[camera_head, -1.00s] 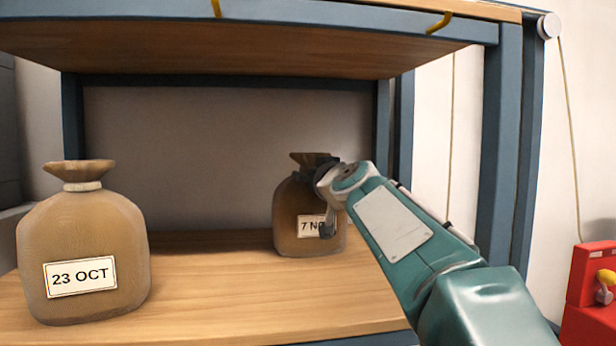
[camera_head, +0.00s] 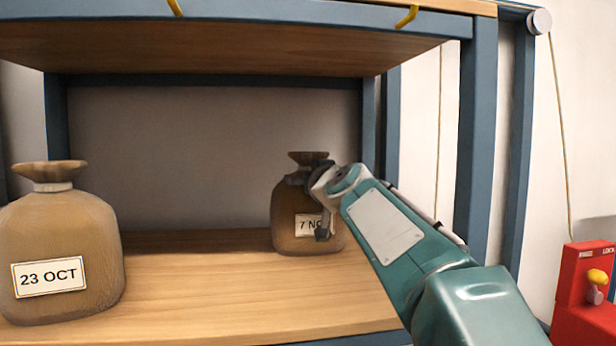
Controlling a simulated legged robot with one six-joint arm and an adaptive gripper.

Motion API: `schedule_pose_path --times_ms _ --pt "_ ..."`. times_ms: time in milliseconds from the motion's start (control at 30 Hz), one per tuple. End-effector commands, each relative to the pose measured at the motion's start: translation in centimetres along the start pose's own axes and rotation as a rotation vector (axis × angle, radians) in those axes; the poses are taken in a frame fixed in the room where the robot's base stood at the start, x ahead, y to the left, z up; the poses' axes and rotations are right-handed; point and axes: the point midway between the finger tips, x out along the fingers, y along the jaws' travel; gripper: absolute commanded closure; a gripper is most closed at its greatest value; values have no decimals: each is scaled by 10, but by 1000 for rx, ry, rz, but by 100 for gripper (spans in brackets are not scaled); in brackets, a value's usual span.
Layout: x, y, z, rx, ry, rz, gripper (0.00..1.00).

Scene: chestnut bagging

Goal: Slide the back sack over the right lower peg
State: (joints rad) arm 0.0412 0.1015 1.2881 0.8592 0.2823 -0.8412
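The back sack (camera_head: 290,228) is brown with a tied neck and a label reading "7 NO", partly covered by my gripper. It is upright inside the shelf bay, toward the back right. I cannot tell whether its base touches the board. My gripper (camera_head: 308,180) is at its neck from the right and appears shut on it; the fingertips are mostly hidden. Two yellow pegs show on the upper beam, a left one (camera_head: 175,7) and a right one (camera_head: 407,16). The right one is above and right of the sack. I cannot tell which is the lower right peg.
A front sack (camera_head: 65,235) labelled "23 OCT" stands at the left on the wooden lower shelf (camera_head: 210,300). The upper shelf (camera_head: 230,50) hangs above. Blue posts (camera_head: 478,150) bound the right side. A red box (camera_head: 580,290) with a yellow knob is at the far right.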

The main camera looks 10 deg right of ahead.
Motion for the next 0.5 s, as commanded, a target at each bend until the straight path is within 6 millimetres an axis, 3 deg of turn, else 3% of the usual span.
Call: schedule_pose_path --times_ms 333,500 --pt "-1 0 0 2 0 -1 0" --pt "-14 0 -2 1 3 0 0"
